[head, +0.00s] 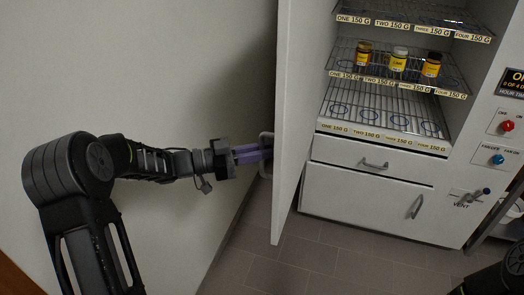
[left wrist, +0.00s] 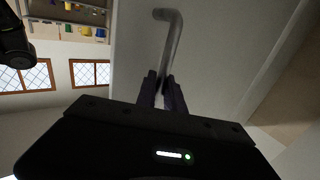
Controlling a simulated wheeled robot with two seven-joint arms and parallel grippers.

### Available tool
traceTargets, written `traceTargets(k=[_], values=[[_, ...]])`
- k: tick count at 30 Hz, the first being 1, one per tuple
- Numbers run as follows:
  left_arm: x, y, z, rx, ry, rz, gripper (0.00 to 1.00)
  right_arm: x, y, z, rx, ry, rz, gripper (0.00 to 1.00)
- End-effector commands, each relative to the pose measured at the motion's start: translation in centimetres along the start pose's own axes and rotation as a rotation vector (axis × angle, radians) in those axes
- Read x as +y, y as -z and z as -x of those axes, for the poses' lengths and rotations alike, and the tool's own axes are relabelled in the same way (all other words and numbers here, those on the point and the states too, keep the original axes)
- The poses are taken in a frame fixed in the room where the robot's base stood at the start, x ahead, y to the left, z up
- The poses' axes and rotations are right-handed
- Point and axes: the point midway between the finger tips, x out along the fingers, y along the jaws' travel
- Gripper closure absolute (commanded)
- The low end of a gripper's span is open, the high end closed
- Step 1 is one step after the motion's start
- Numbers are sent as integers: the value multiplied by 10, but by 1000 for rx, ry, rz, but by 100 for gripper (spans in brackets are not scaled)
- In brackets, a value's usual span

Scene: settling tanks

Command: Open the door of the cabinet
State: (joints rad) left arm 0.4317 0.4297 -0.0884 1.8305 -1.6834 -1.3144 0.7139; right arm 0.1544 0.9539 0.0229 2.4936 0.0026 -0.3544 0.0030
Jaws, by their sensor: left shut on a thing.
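The white cabinet (head: 371,180) stands at the right of the head view. Its door (head: 296,100) is open and swung out to the left, seen nearly edge-on, so the wire shelves inside show. My left gripper (head: 264,153) reaches from the left to the door's outer face, with its fingers shut on the metal door handle (head: 265,139). In the left wrist view the fingers (left wrist: 162,90) close around the handle's bar (left wrist: 174,38), in front of the door face (left wrist: 215,50). My right gripper is not in view.
Inside, three small yellow-labelled jars (head: 398,59) stand on the middle shelf (head: 345,70). Below are a drawer (head: 340,154) and a lower panel (head: 350,200) with handles. Red and blue knobs (head: 498,159) are at the right. A wall (head: 120,70) is on the left; tiled floor (head: 300,262) is clear.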

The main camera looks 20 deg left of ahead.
Motion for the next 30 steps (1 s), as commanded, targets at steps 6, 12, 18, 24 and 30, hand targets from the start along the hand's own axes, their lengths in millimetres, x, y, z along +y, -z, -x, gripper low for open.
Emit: traceTargets(k=[6, 12, 18, 24, 30], values=[[0, 0, 0, 0, 1, 1, 75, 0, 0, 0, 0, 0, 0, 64], [0, 0, 0, 0, 1, 0, 66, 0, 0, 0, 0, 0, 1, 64], [-1, 0, 1, 0, 2, -1, 66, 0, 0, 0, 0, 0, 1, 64], [-2, -2, 17, -1, 5, -1, 66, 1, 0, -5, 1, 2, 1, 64], [-2, -3, 54, -1, 7, -2, 66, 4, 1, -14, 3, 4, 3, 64]])
